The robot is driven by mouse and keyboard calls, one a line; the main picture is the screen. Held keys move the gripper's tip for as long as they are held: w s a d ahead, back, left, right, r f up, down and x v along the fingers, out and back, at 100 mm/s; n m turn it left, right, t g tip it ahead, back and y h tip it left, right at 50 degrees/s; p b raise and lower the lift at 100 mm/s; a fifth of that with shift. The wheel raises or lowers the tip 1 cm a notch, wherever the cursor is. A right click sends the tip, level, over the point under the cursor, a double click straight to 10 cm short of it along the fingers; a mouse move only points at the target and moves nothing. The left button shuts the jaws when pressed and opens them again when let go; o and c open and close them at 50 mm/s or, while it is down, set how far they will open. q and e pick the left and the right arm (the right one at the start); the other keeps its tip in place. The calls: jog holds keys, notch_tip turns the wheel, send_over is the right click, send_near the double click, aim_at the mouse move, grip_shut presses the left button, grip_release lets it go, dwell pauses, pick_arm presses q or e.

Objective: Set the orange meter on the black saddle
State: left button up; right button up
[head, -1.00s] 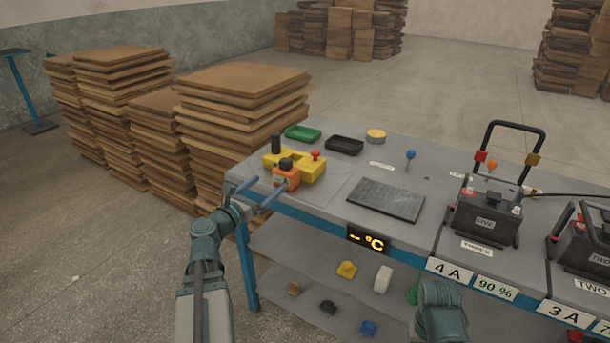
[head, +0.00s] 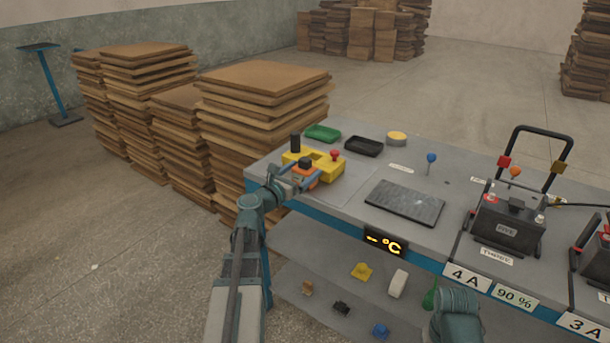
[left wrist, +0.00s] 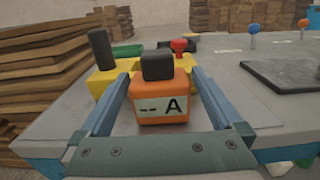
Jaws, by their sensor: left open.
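The orange meter (head: 304,180) stands at the table's left end, in front of a yellow block. In the left wrist view the meter (left wrist: 158,88) has a black knob on top and a label reading "-- A". My left gripper (head: 301,170) is open, with one finger on each side of the meter; visible gaps remain at the sides. I cannot tell for sure which thing is the black saddle: a small black piece (head: 342,308) lies on the lower shelf, and a black tray (head: 363,146) is on the tabletop. My right arm shows at the bottom, its fingers unseen.
The yellow block (head: 328,167) carries a black post and a red knob. A dark slab (head: 405,203) lies mid-table. A green tray (head: 323,133) is behind, and a battery (head: 508,228) stands at right. Stacked boards (head: 262,110) stand close beyond the table's left end.

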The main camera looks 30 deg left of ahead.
aim_at(311, 164)
pick_arm(q)
jog(key=w, duration=0.4)
jog(key=shift+w+d+f, duration=0.1)
jog(key=shift+w+f, duration=0.05)
jog(key=shift+w, duration=0.25)
jog(key=shift+s, duration=0.1)
jog(key=c, duration=1.5)
pick_arm(e)
jog(key=shift+f, duration=0.1)
